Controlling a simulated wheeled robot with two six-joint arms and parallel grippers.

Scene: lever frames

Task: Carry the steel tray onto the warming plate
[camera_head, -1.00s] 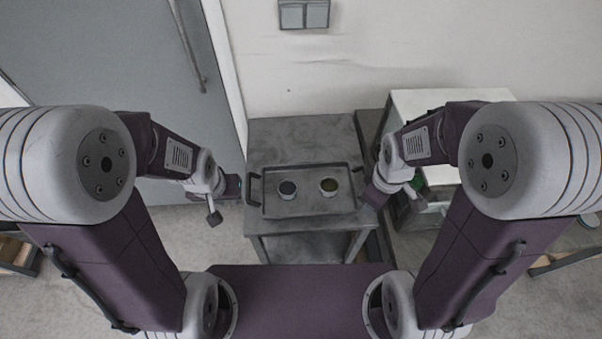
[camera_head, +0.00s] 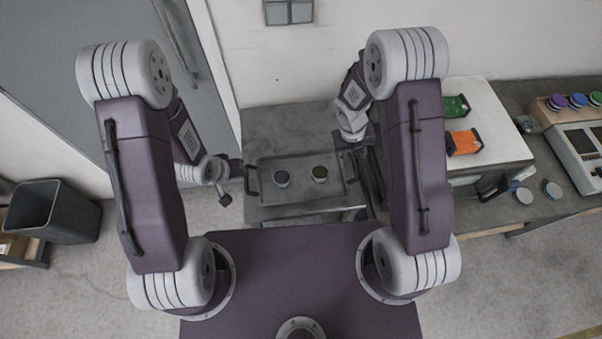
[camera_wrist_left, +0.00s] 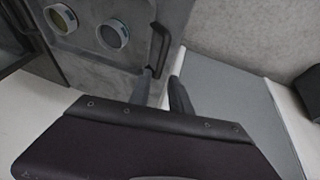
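The grey steel tray (camera_head: 300,190) lies flat on a dark grey table and holds two round cups, one with dark blue contents (camera_head: 281,179) and one with olive contents (camera_head: 319,174). My left gripper (camera_head: 243,170) is at the tray's left handle. In the left wrist view its two fingers (camera_wrist_left: 161,78) stand apart, with the black handle (camera_wrist_left: 160,45) at their tips; I cannot tell whether it lies between them. My right gripper (camera_head: 356,140) is by the tray's far right corner; its fingers are mostly hidden. I cannot identify the warming plate with certainty.
A white-topped cabinet (camera_head: 490,100) with a green pack (camera_head: 455,106) and an orange pack (camera_head: 463,142) stands right. Beyond it is a counter with a console (camera_head: 580,150). A dark bin (camera_head: 55,210) stands left. A grey door (camera_head: 110,70) is behind.

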